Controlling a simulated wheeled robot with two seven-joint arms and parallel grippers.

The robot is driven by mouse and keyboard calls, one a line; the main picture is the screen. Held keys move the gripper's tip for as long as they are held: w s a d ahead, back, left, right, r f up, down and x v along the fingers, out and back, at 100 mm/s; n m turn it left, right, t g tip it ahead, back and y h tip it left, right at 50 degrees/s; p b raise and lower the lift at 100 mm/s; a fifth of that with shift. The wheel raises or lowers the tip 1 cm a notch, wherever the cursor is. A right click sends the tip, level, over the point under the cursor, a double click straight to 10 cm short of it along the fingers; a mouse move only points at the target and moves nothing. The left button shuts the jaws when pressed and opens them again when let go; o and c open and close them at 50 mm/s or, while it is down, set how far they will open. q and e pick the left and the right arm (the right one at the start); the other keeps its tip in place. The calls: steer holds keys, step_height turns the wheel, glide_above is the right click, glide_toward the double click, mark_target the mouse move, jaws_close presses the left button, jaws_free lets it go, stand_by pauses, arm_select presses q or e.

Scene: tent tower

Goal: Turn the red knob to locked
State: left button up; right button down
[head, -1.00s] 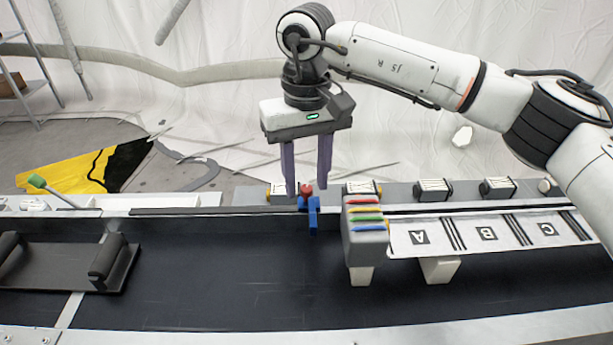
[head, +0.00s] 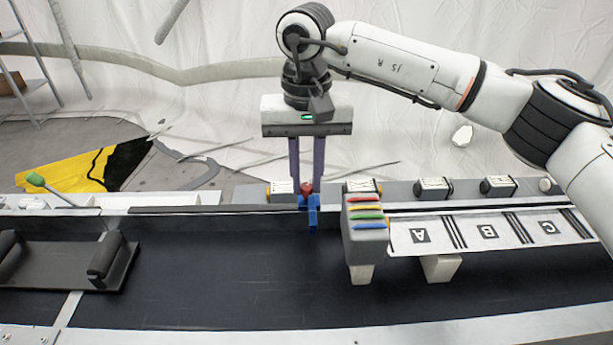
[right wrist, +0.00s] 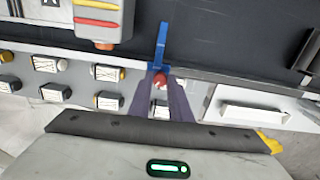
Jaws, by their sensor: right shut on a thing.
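The red knob (head: 306,189) sits on the far rail of the dark belt, with a blue part (head: 313,212) directly in front of it. My right gripper (head: 307,184) points straight down and is shut on the red knob, one purple finger on each side. In the right wrist view the red knob (right wrist: 160,79) shows between the two fingers, with the blue part (right wrist: 161,45) standing out beyond it over the belt. The fingers partly hide the knob's sides, and I cannot read any lock marking. My left gripper is not in view.
A grey block with coloured strips (head: 366,225) stands close to the right of the knob. A white panel lettered A, B, C (head: 488,233) lies further right. A green-tipped lever (head: 37,181) and a dark carriage (head: 65,264) are at the left. The belt's middle is clear.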

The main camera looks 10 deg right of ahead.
mark_target(306, 186)
steer(key=shift+m, duration=0.6)
steer(key=c, duration=1.6)
jaws_free()
steer(key=shift+c, duration=0.2)
step_height(306, 186, up, 10)
steer(key=shift+r, duration=0.2)
